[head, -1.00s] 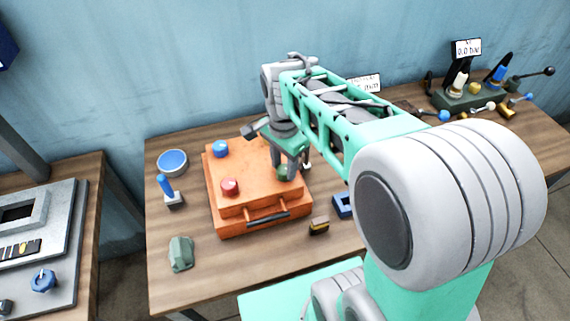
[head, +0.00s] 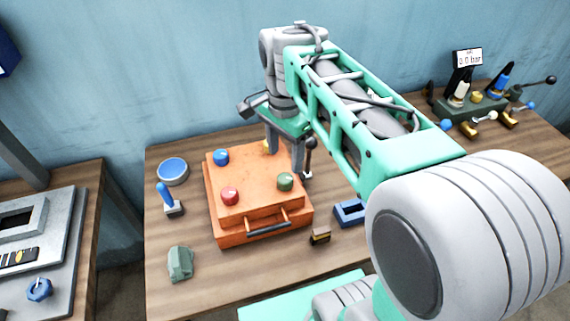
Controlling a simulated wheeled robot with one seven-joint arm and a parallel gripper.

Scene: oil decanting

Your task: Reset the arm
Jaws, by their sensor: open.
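My gripper (head: 285,163) points down above the back right part of an orange case (head: 256,199) on the wooden table. Its two fingers are apart, with nothing seen between them. The case carries a blue knob (head: 221,157), a red knob (head: 230,196) and a green knob (head: 285,181) on top.
A blue bowl (head: 172,171), a blue-handled lever (head: 168,199) and a green block (head: 180,263) stand left of the case. A blue tray (head: 349,213) and a small dark-and-yellow block (head: 320,236) lie right. A gauge stand (head: 467,90) is at the back right.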

